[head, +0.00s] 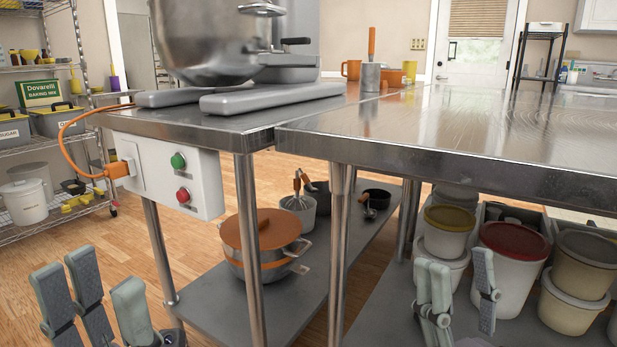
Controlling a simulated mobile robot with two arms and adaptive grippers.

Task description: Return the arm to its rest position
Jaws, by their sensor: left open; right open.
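My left gripper (92,292) is at the lower left of the head view, with its grey fingers pointing up and spread apart. It is open, and nothing shows between its fingers. My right gripper (458,280) is at the lower right, also open, with its fingers up and apart. In the picture it overlaps the white tubs on the lower shelf; I cannot tell how far it is from them. The arms behind both grippers are mostly out of the frame.
A steel table (450,145) spans the view ahead, carrying a large mixer (205,45). A control box (180,175) hangs at its left corner. Pots (262,260) and lidded tubs (515,270) stand on lower shelves. A wire rack (45,65) is at left; wooden floor shows between.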

